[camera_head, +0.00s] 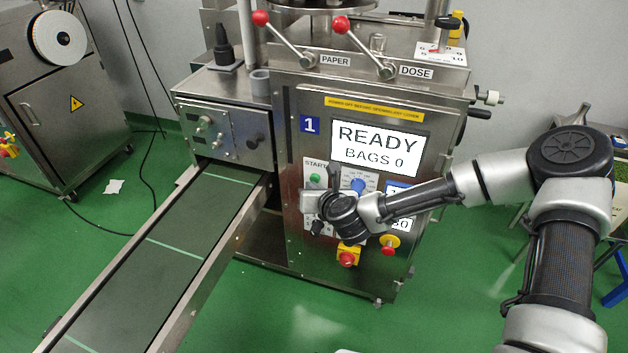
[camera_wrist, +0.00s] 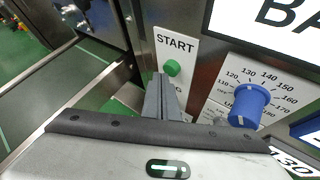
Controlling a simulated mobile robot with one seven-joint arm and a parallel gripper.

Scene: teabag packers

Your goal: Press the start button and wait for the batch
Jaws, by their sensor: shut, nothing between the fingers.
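The packing machine's front panel carries a green start button (camera_head: 315,178) under the word START. The button also shows in the wrist view (camera_wrist: 172,68), just beyond the fingertips. My gripper (camera_head: 312,204) is in front of the panel, a little below the button in the head view. In the wrist view my gripper (camera_wrist: 163,78) is shut, with nothing between its fingers. Its tips overlap the start plate just below and left of the button. I cannot tell whether they touch the plate. The machine's display (camera_head: 378,148) reads READY, BAGS 0.
A blue dial (camera_wrist: 249,104) sits right of the start plate. Below are a red stop knob on a yellow base (camera_head: 347,257) and another red knob (camera_head: 390,244). The conveyor belt (camera_head: 165,262) runs toward the lower left, with no bags visible on it.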

